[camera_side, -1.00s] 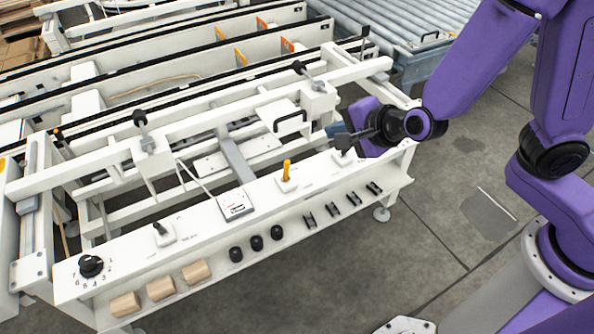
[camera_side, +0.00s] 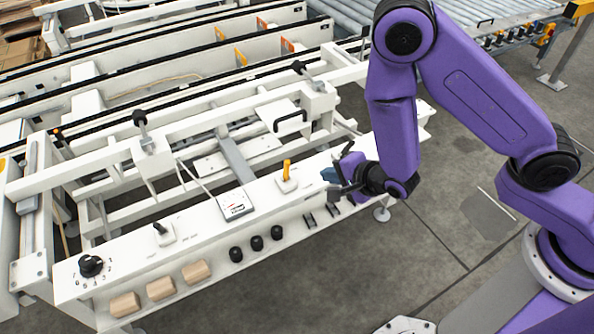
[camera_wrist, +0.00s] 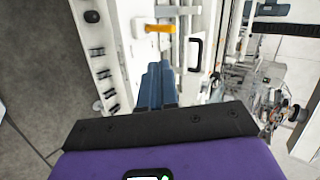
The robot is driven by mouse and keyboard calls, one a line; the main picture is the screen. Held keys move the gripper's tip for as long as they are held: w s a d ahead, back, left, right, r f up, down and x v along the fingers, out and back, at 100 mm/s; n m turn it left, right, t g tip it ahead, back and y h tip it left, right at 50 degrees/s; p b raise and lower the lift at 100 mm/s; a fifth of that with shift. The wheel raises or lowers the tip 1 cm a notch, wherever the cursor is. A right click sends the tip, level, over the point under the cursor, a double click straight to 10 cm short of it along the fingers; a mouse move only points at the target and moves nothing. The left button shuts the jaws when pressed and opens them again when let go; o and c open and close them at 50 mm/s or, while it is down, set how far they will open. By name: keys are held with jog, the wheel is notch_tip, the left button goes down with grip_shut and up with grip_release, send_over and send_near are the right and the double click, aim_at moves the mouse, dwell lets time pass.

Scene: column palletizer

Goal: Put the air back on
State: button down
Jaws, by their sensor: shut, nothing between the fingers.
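A long white control panel (camera_side: 203,227) runs along the front of the machine. An orange lever (camera_side: 287,170) stands upright on a small white plate; it also shows in the wrist view (camera_wrist: 160,28). A black toggle switch (camera_side: 160,229) is further left. A numbered black rotary knob (camera_side: 91,265) is at the panel's left end. My gripper (camera_side: 329,175) is shut and empty, just right of the orange lever and apart from it; its blue fingers (camera_wrist: 157,85) lie together in the wrist view. A second toggle at the panel's right is hidden behind my gripper. The labels are too small to read.
A square meter (camera_side: 235,204) sits on the panel. Black knobs (camera_side: 256,243), wooden blocks (camera_side: 161,288) and black clips (camera_side: 309,220) line the front ledge. A black handle (camera_side: 290,122) rises behind the orange lever. Roller conveyors are at the back; floor is open at right.

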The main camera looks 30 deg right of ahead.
jog(key=f, duration=0.2)
send_near(288, 172)
notch_tip(288, 172, down, 4)
jog(key=w, duration=0.1)
jog(key=w+r, duration=0.1)
jog(key=w, duration=0.1)
jog(key=shift+w+a, duration=0.2)
jog(key=shift+w, duration=0.05)
jog(key=shift+w+a+r, duration=0.1)
jog(key=shift+w, duration=0.3)
dwell(0.4)
jog(key=shift+w+r+g, duration=0.3)
jog(key=shift+w+g, duration=0.3)
jog(key=shift+g, duration=0.1)
jog(key=shift+w+r+g, duration=0.35)
jog(key=shift+w+g, duration=0.2)
jog(key=shift+g, duration=0.15)
jog(key=shift+w+r, duration=0.2)
jog(key=shift+w, duration=1.3)
jog(key=shift+w, duration=0.15)
